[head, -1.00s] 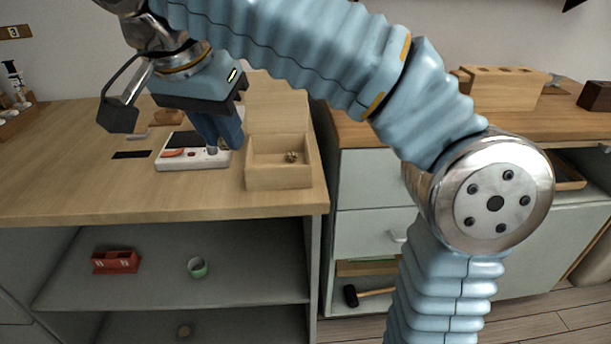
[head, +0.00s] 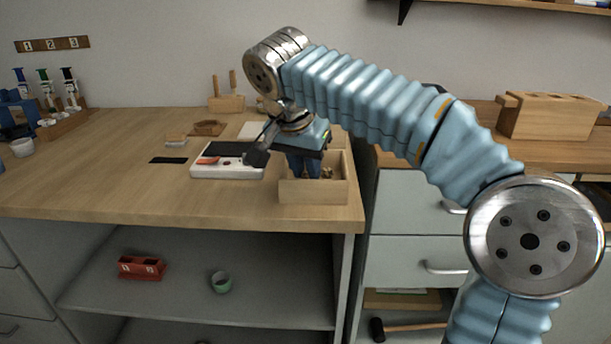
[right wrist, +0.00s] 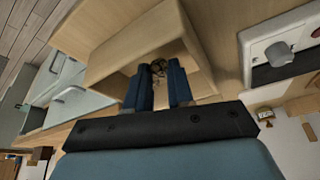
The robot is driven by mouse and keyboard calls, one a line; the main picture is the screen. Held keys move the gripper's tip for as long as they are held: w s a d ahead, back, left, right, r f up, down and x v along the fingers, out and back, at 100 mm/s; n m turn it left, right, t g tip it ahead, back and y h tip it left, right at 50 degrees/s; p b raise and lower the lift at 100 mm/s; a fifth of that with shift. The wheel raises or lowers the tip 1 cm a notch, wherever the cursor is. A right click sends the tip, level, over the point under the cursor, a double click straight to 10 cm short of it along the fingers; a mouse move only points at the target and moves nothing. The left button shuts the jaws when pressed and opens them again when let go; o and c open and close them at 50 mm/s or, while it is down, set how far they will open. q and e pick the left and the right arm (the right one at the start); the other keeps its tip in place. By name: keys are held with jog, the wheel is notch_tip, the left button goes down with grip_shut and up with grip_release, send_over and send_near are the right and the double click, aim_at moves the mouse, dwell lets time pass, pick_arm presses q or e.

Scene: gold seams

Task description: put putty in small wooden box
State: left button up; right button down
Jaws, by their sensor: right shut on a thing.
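The small wooden box (head: 313,192) is open and stands near the front right corner of the bench. It also shows in the right wrist view (right wrist: 107,50). My right gripper (head: 304,174) points down into the box, with its blue fingertips partly hidden by the front wall. In the right wrist view the two fingers (right wrist: 161,88) reach into the box opening. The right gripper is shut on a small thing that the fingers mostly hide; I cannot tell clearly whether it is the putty. A small dark-and-tan cluster (right wrist: 157,68) lies in the box by the fingertips. My left gripper is not in view.
A white device with a dark panel (head: 228,172) and a red part lies left of the box. A grey lump or knob (right wrist: 279,53) shows on it. A wooden block (head: 549,116) stands on the right counter. The bench's left front is clear.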

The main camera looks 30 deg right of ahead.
jog(key=shift+f, duration=0.65)
jog(key=shift+f, duration=0.1)
jog(key=c, duration=1.3)
grip_release()
jog(key=shift+o, duration=0.2)
jog(key=shift+r, duration=0.3)
jog(key=p+v, duration=0.3)
jog(key=v, duration=0.8)
jog(key=shift+a+r, duration=0.2)
jog(key=shift+r, duration=0.1)
jog(key=shift+s, duration=0.15)
